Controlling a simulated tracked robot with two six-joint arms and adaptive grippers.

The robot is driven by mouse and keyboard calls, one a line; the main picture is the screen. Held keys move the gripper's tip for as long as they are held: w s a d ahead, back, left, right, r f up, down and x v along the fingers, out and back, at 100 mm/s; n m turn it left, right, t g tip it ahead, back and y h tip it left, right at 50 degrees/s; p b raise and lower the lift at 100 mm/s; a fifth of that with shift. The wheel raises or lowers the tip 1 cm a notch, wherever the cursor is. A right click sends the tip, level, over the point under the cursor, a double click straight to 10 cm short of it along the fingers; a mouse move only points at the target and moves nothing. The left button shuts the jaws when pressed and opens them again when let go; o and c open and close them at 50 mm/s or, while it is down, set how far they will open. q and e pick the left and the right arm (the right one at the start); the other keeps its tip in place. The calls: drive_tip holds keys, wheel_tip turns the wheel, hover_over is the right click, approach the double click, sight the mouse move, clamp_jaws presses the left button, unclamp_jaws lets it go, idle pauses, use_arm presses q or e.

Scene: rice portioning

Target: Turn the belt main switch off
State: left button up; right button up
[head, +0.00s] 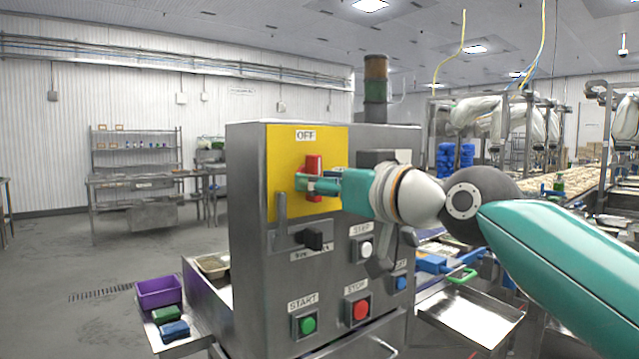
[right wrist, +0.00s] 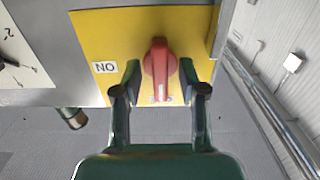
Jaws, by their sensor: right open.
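The belt main switch is a red rotary handle (head: 313,165) on a yellow plate (head: 283,158) at the upper part of a grey control cabinet. My left gripper is not in view.
Below the switch are a black selector (head: 315,239), a green START button (head: 308,325), a red STOP button (head: 361,309) and a white button (head: 366,248). A purple bin (head: 159,292) sits at lower left. The floor to the left is open.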

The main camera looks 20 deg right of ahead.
drive_tip(key=v, duration=1.1)
drive_tip(key=shift+s, duration=0.15)
